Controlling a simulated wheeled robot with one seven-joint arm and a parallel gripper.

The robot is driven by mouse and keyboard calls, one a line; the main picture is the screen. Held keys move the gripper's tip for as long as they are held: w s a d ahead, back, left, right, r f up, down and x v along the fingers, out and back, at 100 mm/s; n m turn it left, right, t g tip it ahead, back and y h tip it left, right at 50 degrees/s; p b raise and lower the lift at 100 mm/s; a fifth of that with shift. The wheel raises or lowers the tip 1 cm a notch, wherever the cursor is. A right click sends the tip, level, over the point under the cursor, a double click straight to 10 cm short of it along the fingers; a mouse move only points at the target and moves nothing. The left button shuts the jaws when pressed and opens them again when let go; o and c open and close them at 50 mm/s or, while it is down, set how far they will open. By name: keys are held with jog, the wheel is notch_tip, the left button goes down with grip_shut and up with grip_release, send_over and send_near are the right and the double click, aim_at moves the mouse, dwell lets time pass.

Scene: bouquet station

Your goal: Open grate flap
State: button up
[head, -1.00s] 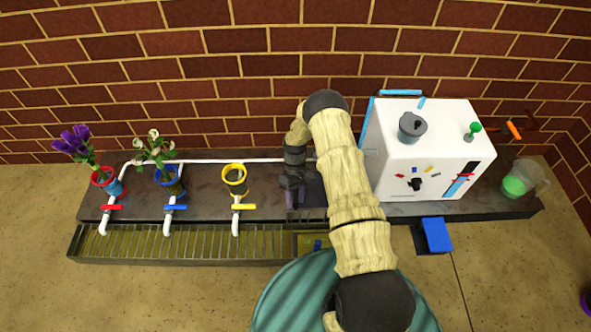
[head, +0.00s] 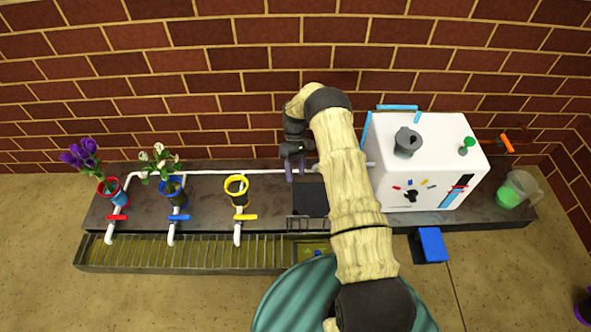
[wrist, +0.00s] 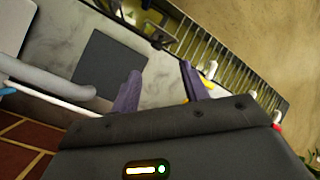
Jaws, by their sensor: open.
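The grate (head: 190,252) runs along the front of the counter. The grate flap (head: 307,223) is a short dark barred piece at its right end. It appears raised, standing up by the counter's front edge, with the trough opening (head: 312,247) uncovered in front of it. In the wrist view the flap (wrist: 158,32) shows beyond the fingers, partly dark and hard to make out. My gripper (head: 295,170) is open and empty, over the counter behind the flap and apart from it. Its purple fingers show in the wrist view (wrist: 160,75).
A dark square plate (wrist: 108,62) lies on the counter near my gripper. A white box machine (head: 425,160) stands to the right. Potted flowers (head: 172,188) and a yellow pot (head: 237,192) stand left, with taps along a white pipe. A teal round bin (head: 300,295) is in front.

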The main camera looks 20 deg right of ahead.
jog(key=shift+r, duration=0.15)
jog(key=c, duration=0.5)
jog(key=shift+m+t+h, duration=0.3)
jog(key=shift+m+t, duration=0.3)
jog(key=shift+t, duration=0.3)
jog(key=r, duration=0.6)
jog(key=a+r+p, duration=0.1)
jog(key=r, duration=0.3)
jog(key=shift+s+r, duration=0.1)
jog(key=shift+s, duration=0.25)
grip_shut()
jog(key=s+r+m+t+p, duration=0.1)
jog(key=s+r+m+t, duration=0.1)
jog(key=s+r, duration=0.55)
jog(key=s+r+m+t+p, duration=0.1)
jog(key=s+r+t, duration=0.3)
jog(key=r, duration=0.7)
jog(key=s+r+m, duration=0.2)
jog(key=s+r, duration=0.1)
jog(key=s, duration=0.8)
jog(key=shift+a+r+t+h+p, duration=0.2)
jog(key=shift+r+t+h+p, duration=0.15)
jog(key=shift+t+h+p, duration=0.05)
jog(key=shift+w, duration=0.1)
